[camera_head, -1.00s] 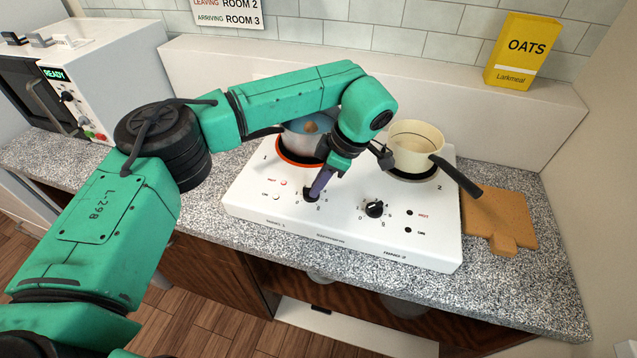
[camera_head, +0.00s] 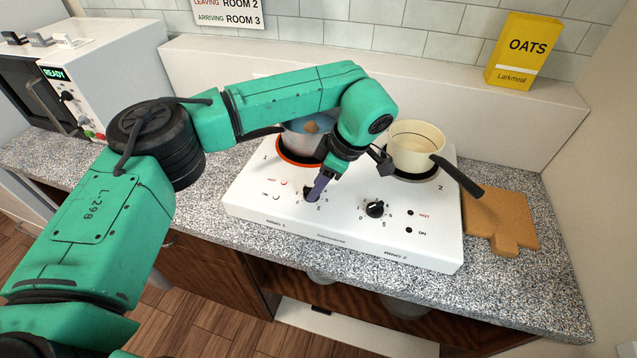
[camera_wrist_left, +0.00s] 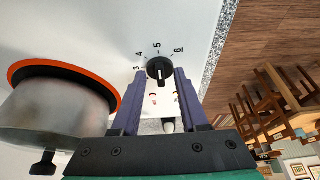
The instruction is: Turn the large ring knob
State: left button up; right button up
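The black left knob (camera_head: 309,192) is on the front of the white hob (camera_head: 342,220), below the orange-rimmed left ring (camera_head: 291,160). It also shows in the left wrist view (camera_wrist_left: 158,70) with numbers around it. My left gripper (camera_head: 317,194) is at this knob, pointing down. In the left wrist view its two purple fingers (camera_wrist_left: 160,78) are apart, with the knob between or just beyond their tips; I cannot tell whether they touch it. A metal pot (camera_head: 302,142) stands on the left ring, partly hidden by my arm. My right gripper is not in view.
A second knob (camera_head: 375,209) sits to the right. A cream pan (camera_head: 415,148) stands on the right ring, its dark handle pointing front-right. A cutting board (camera_head: 500,220) lies right of the hob. A yellow oats box (camera_head: 523,50) stands behind, and a microwave (camera_head: 100,75) at left.

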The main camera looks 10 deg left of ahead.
pick_arm(q)
jog(key=shift+d+r, duration=0.25)
jog(key=shift+r, duration=0.25)
jog(key=v, duration=1.3)
jog(key=shift+r+b, duration=0.25)
jog(key=shift+b, duration=0.05)
